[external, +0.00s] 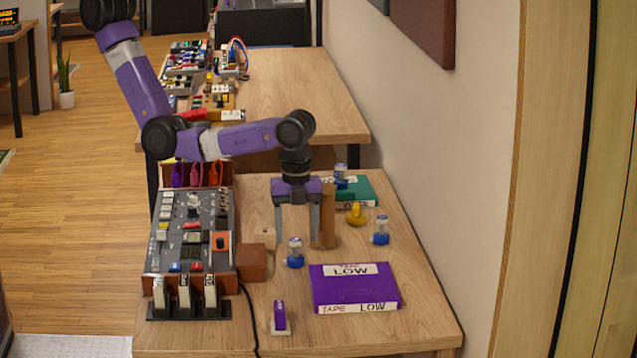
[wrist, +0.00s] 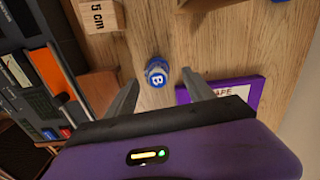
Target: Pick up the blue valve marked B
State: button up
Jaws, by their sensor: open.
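The blue valve marked B (wrist: 157,74) shows in the wrist view, with a white letter B on its blue round top. It stands on the wooden table between and just beyond my open fingers. In the external view a clear and blue valve (external: 294,253) stands below my gripper (external: 295,229), which points down and is open and empty. The wrist view also shows my gripper (wrist: 161,81) with its fingers spread either side of the valve. Other blue valves stand farther right (external: 381,231) and at the back (external: 340,172); their marks are not readable here.
A purple tape box (external: 355,291) lies at right front. A brown cube (external: 252,262) and a control panel (external: 190,235) are on the left. A tall wooden block (external: 324,230) and a yellow duck (external: 356,214) stand behind.

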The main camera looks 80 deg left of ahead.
aim_at(295, 254)
jog(key=f, duration=0.5)
jog(key=shift+s+d+f, duration=0.2)
jog(key=shift+d+f, duration=0.05)
jog(key=shift+f, duration=0.1)
jog(key=c, duration=1.3)
